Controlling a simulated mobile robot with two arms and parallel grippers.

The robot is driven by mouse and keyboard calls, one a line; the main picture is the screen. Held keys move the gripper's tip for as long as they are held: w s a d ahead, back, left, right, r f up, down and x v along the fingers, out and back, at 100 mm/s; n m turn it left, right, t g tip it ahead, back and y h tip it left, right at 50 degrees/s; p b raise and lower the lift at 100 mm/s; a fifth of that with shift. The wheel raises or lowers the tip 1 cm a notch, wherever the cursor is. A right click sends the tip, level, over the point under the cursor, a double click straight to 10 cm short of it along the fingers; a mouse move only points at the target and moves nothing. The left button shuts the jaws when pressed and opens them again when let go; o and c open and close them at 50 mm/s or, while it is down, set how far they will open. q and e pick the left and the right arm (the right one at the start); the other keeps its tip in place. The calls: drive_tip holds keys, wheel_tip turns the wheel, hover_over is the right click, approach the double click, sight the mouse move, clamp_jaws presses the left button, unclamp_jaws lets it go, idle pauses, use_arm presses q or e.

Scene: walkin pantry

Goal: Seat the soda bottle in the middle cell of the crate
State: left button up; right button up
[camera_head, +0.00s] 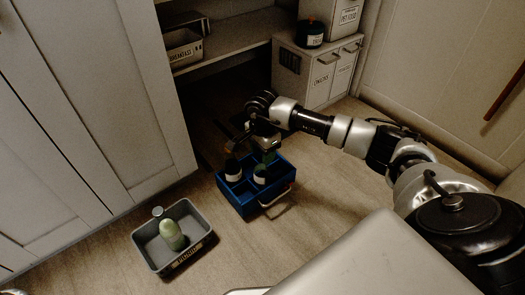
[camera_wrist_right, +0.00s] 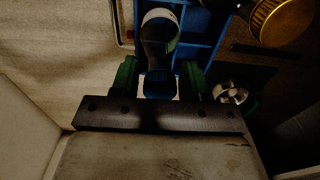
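The blue crate (camera_head: 243,210) with divided cells stands on the floor; part of it shows in the wrist view (camera_wrist_right: 200,38). My right gripper (camera_head: 267,154) is above it, pointing down. In the wrist view its green fingers (camera_wrist_right: 160,78) flank the blue cap of a dark bottle with a white label, which I take as the soda bottle (camera_wrist_right: 160,32); they appear closed on it. In the head view this bottle (camera_head: 260,174) is at the crate's middle. Its base is hidden, so I cannot tell whether it rests on the crate floor. My left gripper is out of view.
Another dark, white-labelled bottle (camera_head: 232,170) stands in the crate's left part. A gold-capped bottle (camera_wrist_right: 283,20) is close by in the wrist view. A grey bin (camera_head: 150,250) holding a pale green bottle (camera_head: 171,235) is at lower left. Floor right of the crate is clear.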

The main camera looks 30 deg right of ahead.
drive_tip(key=shift+o, duration=0.8)
drive_tip(key=shift+r, duration=0.1)
